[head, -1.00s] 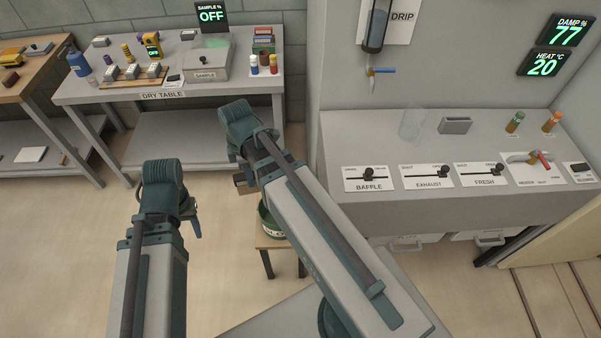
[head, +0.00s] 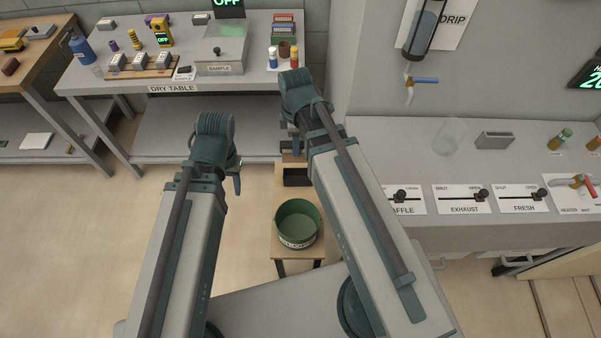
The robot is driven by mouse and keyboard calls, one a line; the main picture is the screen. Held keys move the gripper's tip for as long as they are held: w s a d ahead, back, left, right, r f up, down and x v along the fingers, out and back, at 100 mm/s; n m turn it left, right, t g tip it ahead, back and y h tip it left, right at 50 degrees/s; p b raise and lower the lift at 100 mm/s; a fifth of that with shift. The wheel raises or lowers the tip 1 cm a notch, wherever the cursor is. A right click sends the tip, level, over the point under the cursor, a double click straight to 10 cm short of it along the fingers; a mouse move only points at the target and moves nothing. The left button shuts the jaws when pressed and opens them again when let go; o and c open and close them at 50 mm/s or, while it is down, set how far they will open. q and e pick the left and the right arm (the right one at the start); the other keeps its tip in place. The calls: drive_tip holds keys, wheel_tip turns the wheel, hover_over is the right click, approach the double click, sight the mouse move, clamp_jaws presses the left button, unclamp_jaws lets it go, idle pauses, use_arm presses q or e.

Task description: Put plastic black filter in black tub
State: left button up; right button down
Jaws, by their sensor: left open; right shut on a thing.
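A dark, box-like container (head: 297,178), possibly the black tub, sits at the back of the small wooden stool (head: 285,248), partly hidden by my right arm. A round green tub (head: 297,222) with a partly hidden label stands in front of it on the stool. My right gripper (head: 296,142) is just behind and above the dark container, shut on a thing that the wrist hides. I cannot make out the filter anywhere. My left gripper (head: 236,182) is open and empty, left of the stool and apart from everything.
The dry table (head: 120,77) at the back holds a sample box (head: 220,55), bottles and small blocks. The grey counter (head: 385,150) on the right holds a clear beaker (head: 450,135), a grey holder (head: 495,140) and sliders. The floor left of the stool is clear.

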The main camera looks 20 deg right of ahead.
drive_tip(key=shift+w+f, duration=0.1)
drive_tip(key=shift+w, duration=0.2)
drive_tip(key=shift+w+d+f+b, duration=0.1)
drive_tip(key=shift+w+f+b, duration=0.05)
drive_tip(key=shift+f+b, duration=0.15)
drive_tip(key=w+d+f+b, duration=0.1)
drive_tip(key=w+f+b, duration=0.4)
drive_tip(key=f+b, duration=0.6)
drive_tip(key=w+d+f+b, duration=0.2)
drive_tip(key=w+f+b, duration=0.3)
drive_tip(key=f+b, duration=0.7)
drive_tip(key=w+d+f+b, duration=0.1)
drive_tip(key=w+f+b, duration=0.4)
drive_tip(key=f+b, duration=0.7)
drive_tip(key=shift+d+f+b, duration=0.2)
drive_tip(key=shift+b, duration=0.15)
drive_tip(key=shift+f, duration=0.1)
wheel_tip(320, 180, down, 4)
drive_tip(key=b, duration=0.3)
drive_tip(key=shift+r+b, duration=0.2)
drive_tip(key=shift+b, duration=0.15)
